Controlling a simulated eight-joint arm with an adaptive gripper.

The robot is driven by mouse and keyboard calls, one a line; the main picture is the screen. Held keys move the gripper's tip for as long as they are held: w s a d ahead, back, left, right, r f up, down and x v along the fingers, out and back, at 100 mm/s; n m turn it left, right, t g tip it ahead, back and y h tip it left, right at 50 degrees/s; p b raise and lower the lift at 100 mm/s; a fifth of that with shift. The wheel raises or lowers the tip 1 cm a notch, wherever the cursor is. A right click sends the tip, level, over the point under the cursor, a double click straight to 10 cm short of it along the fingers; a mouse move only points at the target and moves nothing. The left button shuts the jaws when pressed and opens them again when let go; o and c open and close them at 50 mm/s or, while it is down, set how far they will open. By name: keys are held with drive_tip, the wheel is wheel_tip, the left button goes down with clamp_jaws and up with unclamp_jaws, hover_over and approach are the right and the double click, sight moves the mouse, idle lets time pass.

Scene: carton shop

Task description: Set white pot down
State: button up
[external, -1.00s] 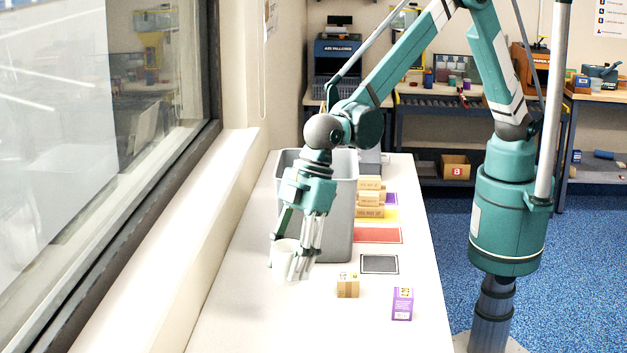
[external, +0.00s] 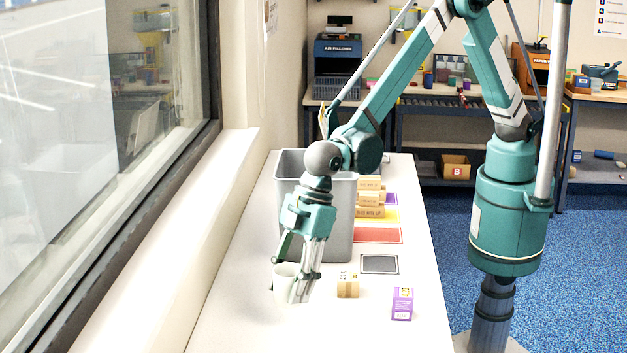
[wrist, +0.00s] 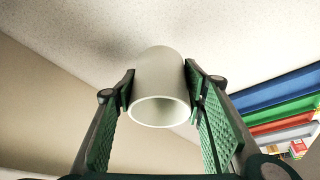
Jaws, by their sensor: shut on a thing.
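The white pot (external: 284,283) is at the near left part of the white table (external: 240,318). My gripper (external: 297,280) points down and is shut on the white pot. In the wrist view the pot (wrist: 158,90) sits between the two green-padded fingers (wrist: 160,95), with its round open rim facing the camera. The pot is close to the tabletop; I cannot tell whether its base touches it.
A grey bin (external: 343,220) stands behind my gripper. Black (external: 380,264), red (external: 378,235) and yellow mats lie farther back, with stacked cartons (external: 369,198). The table front is clear.

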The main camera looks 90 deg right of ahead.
drive_tip(key=shift+f, duration=1.35)
drive_tip(key=shift+f, duration=1.9)
drive_tip(key=shift+f+b, duration=0.15)
drive_tip(key=shift+b, duration=0.15)
drive_tip(key=o, duration=0.9)
drive_tip(key=shift+p+v, duration=0.5)
drive_tip(key=shift+v, duration=5.65)
drive_tip(key=shift+a, duration=0.15)
